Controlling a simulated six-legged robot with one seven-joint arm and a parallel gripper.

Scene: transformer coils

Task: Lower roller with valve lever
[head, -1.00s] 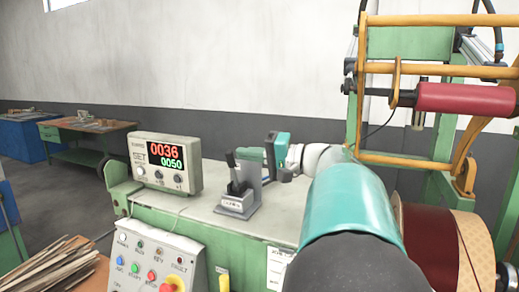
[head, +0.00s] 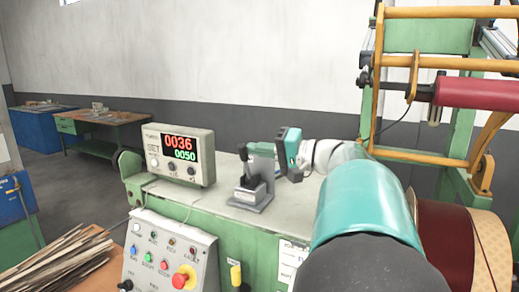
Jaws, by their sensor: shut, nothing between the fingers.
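The valve lever (head: 244,155) is a short black handle standing roughly upright on a small grey valve block (head: 250,195) on the machine's bench top. A grey upright plate stands just right of it. The red roller (head: 480,93) is at the upper right, level between the orange-yellow arms of a frame. My gripper (head: 270,150), with a teal and dark body, is right of the lever at about its height. It is shut and empty. The grey plate partly covers its fingertips, so I cannot tell whether they touch the lever.
A counter box (head: 178,154) reading 0036 and 0050 stands left of the valve. A button panel (head: 168,258) with a red knob is below at the front. A dark red coil (head: 445,245) is at lower right. A wooden-topped table (head: 105,117) stands at the back left.

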